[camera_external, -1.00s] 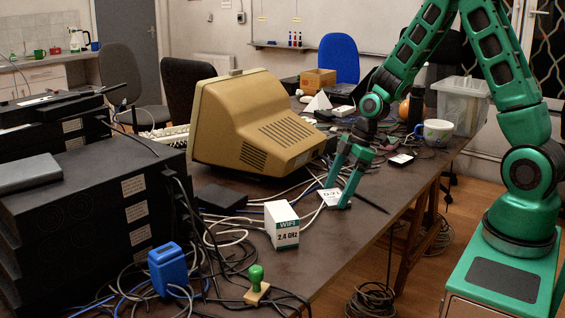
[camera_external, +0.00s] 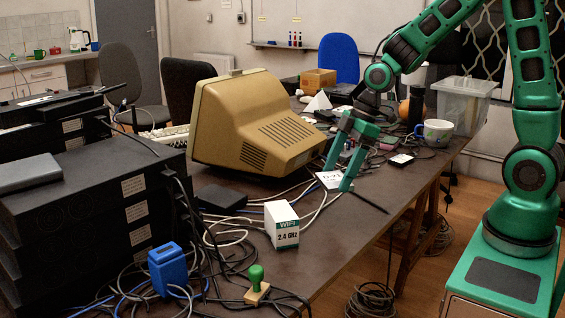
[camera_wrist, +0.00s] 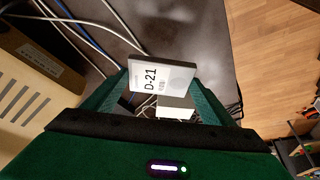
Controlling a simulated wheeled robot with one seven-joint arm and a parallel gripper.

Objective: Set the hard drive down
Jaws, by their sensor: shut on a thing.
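The hard drive (camera_external: 329,180) is a thin flat piece with a white label. The label reads D-21 in the wrist view (camera_wrist: 150,78). My gripper (camera_external: 336,180) is shut on it, one green finger at each side, and points down over the table's right part. In the wrist view the drive sits between the fingertips (camera_wrist: 160,82), its grey end showing. Its far side is hidden, and I cannot tell how high it is above the table.
The dark table (camera_external: 350,232) has bare room in front of my gripper, near its right edge. A WIFI box (camera_external: 285,228), cables and a black adapter (camera_external: 221,197) lie to the left. A beige monitor (camera_external: 255,125) stands close behind. A mug (camera_external: 436,132) stands at the right.

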